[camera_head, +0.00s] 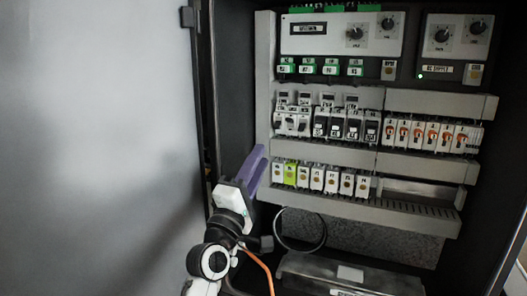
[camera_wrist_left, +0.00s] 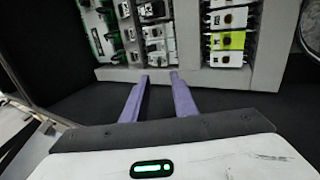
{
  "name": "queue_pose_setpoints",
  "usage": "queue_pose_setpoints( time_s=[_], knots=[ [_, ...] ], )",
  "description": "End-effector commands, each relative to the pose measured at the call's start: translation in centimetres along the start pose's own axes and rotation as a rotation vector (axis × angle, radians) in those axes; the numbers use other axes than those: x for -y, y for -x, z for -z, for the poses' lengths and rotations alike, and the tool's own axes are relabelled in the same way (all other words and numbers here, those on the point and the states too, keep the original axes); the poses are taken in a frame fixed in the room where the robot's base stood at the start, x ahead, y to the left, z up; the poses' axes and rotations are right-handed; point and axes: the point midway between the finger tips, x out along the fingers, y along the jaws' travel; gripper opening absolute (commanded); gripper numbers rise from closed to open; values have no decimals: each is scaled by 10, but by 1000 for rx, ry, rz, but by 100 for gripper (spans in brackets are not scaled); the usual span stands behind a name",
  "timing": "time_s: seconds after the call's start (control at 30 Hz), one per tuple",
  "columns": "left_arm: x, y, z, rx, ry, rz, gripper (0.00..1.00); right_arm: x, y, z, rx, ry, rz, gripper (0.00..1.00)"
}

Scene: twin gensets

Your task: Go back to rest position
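My left gripper (camera_head: 256,165) has purple fingers and sits at the left side of the open cabinet, near the left ends of the breaker rows. In the left wrist view its two fingers (camera_wrist_left: 160,95) are spread apart with nothing between them. The fingertips point toward the grey duct between the breaker rows; whether they touch it cannot be told. My right gripper is not in view.
The cabinet's control panel (camera_head: 342,34) is at the top. Breakers (camera_head: 292,121) and terminals, one yellow-green (camera_head: 290,175), fill the rows. A grey door or wall (camera_head: 90,140) is at left. A cable loop (camera_head: 300,246) hangs below the rows.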

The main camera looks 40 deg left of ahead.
Motion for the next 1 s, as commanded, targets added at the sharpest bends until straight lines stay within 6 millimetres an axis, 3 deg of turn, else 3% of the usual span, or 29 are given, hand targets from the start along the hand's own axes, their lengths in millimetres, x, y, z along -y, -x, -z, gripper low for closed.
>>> queue_pose_setpoints(
  time_s=[0.67, 0.77, 0.87, 1.0],
  knots=[
    [6, 7, -4, 12, -22, 16, 26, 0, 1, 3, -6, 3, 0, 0],
    [32, 22, -20, 60, -116, 79, 26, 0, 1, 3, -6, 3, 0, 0],
    [76, 55, -48, 160, -286, 185, 26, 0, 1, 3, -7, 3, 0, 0],
    [146, 128, -90, 364, -567, 338, 26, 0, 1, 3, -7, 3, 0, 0]
  ],
)
